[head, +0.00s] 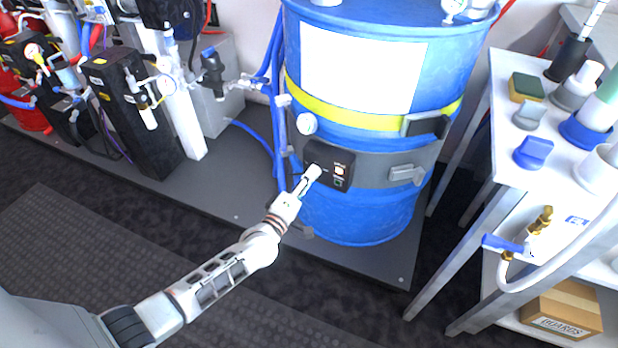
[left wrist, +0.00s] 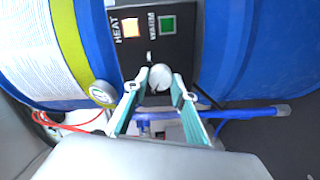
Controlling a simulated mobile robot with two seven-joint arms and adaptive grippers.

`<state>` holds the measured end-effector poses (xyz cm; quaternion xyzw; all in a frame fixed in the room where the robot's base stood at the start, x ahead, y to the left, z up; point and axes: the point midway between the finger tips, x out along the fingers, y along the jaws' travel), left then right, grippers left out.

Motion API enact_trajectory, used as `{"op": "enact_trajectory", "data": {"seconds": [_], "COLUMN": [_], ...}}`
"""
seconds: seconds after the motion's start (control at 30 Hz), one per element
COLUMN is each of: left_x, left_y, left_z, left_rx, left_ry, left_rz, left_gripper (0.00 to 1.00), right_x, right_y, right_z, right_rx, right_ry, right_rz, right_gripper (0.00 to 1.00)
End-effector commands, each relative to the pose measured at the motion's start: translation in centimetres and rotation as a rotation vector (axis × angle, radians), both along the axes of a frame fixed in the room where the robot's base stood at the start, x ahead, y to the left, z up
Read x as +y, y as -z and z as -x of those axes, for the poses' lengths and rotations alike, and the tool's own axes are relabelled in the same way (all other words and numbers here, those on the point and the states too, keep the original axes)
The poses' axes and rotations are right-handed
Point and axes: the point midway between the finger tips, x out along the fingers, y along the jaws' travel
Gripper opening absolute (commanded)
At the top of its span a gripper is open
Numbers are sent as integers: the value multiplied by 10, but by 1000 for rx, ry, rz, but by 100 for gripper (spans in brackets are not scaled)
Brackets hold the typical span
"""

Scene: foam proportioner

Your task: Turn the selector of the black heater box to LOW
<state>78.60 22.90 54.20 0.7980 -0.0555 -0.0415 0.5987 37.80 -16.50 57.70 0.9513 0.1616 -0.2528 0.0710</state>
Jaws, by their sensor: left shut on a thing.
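The black heater box (head: 345,160) is strapped to the blue drum by a grey band. In the head view my left gripper (head: 312,173) reaches the left part of the box face and hides the knob. The selector's position marks cannot be read. My right gripper is not in view.
The blue drum (head: 360,218) stands on a dark grey platform (head: 235,205). Blue hoses (head: 270,150) run down its left side. A white table (head: 510,165) with cups, a sponge and fittings stands at right. Black pump units (head: 135,120) stand at left.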

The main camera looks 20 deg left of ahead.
Motion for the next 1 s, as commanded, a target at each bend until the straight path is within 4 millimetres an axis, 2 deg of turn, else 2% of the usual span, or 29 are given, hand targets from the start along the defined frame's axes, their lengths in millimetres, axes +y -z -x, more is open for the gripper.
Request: {"op": "enact_trajectory", "data": {"seconds": [0.03, 0.07, 0.1, 0.43, 0.57, 0.67, 1.0], "left_x": [-1, -1, -1, 0, 1, 3, 12], "left_y": [2, 2, 2, 1, 2, 2, 2], "left_z": [1, 1, 1, 1, 10, 24, 88], "left_rx": [4, 4, 3, 1, 2, 3, 3], "left_ry": [2, 2, 2, 1, 0, 1, 1], "left_rz": [0, 0, 1, 0, 1, 0, 0], "left_gripper": [33, 41, 42, 42, 42, 42, 42], "right_x": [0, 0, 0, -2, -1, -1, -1], "right_y": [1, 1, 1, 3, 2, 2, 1], "right_z": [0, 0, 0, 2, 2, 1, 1], "right_rx": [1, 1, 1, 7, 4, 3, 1], "right_ry": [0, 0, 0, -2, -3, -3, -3], "right_rz": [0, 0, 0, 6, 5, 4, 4], "right_gripper": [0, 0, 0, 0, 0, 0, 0]}}
